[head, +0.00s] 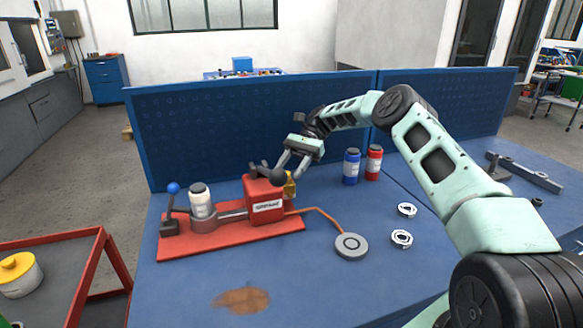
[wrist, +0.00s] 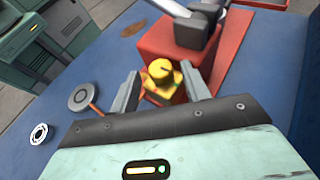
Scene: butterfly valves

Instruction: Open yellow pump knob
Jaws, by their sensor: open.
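The yellow knob (head: 289,187) is on the right side of the red pump box (head: 264,206), partly hidden by my gripper in the head view. In the wrist view the round yellow knob (wrist: 160,71) shows against the red box (wrist: 168,46). My gripper (head: 289,172) is at the knob. In the wrist view my gripper (wrist: 166,88) is open, with one finger on each side of the knob. Gaps show between the knob and both fingers, so I see no grip on it.
A black lever (wrist: 196,27) is on top of the red box. A blue bottle (head: 351,167) and a red bottle (head: 374,162) stand to the right. A grey disc (head: 351,246) joins the pump by an orange cable. The blue perforated panel (head: 220,125) rises behind.

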